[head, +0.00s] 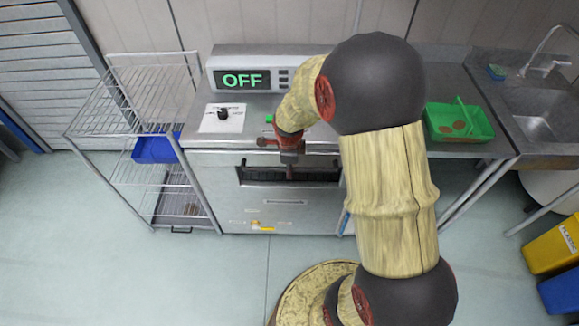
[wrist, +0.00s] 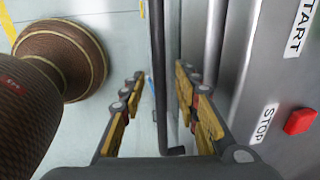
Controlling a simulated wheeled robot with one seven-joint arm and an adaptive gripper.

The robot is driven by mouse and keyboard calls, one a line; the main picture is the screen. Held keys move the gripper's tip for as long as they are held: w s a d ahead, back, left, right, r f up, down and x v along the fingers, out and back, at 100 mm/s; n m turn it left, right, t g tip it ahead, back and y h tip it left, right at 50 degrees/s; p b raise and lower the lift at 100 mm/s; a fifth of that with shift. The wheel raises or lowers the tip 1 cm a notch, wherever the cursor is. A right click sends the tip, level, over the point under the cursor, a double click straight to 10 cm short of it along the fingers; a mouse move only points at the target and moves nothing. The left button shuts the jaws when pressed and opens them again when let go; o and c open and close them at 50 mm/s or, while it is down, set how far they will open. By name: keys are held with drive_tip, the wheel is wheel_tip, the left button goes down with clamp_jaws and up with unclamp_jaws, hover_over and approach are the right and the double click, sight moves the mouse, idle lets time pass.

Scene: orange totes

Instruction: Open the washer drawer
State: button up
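The washer is a grey metal machine (head: 215,160) with a green "OFF" display (head: 242,80). Its drawer front (head: 285,200) is at the upper front, below the worktop, and looks closed. A dark bar handle (head: 262,175) runs across it. My gripper (head: 290,165) points down at this handle, and my arm hides the right part of the washer. In the wrist view my gripper (wrist: 160,76) is open, with yellow-padded fingers on either side of the dark handle bar (wrist: 157,50). I cannot tell whether either finger touches the bar.
A red stop button (wrist: 300,121) is on the panel near my gripper. A wire rack (head: 140,95) with a blue bin (head: 155,149) stands left. A green tote (head: 460,123) and sink (head: 535,122) are right.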

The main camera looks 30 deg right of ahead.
drive_tip(key=shift+c, duration=1.2)
clamp_jaws()
